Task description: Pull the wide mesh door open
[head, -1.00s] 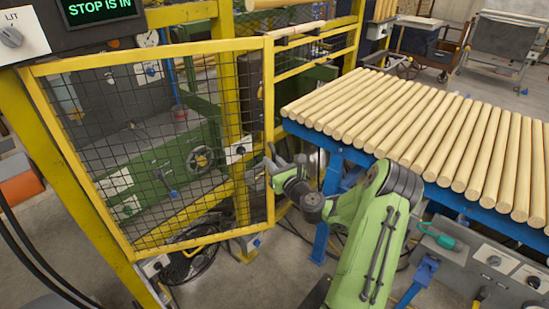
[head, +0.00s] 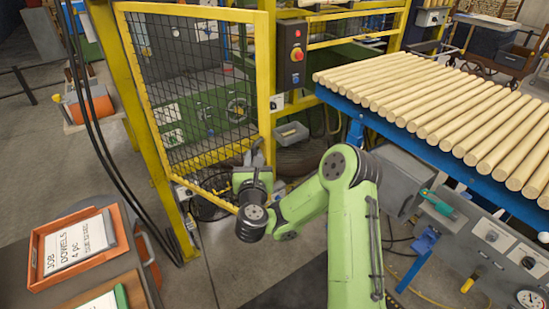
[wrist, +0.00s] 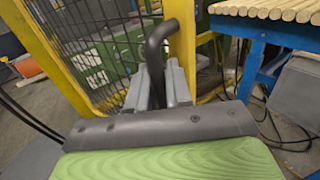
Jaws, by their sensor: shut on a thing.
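The wide mesh door (head: 187,75) has a yellow frame and black wire mesh. It stands at the left of the head view, swung out at an angle, with its free edge toward me at the right. In the wrist view the door (wrist: 95,60) fills the upper left. My gripper (head: 256,160) is at the lower part of that free edge. In the wrist view my gripper (wrist: 172,85) is shut on the dark, bent door handle (wrist: 156,42), which rises between the fingers. The handle's lower part is hidden by them.
A blue table (head: 440,152) with wooden dowels stands close on the right. A control box (head: 292,55) with a red button is beyond the door edge. An orange tray (head: 75,275) lies on a bench at lower left. Floor (head: 235,265) is free below the door.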

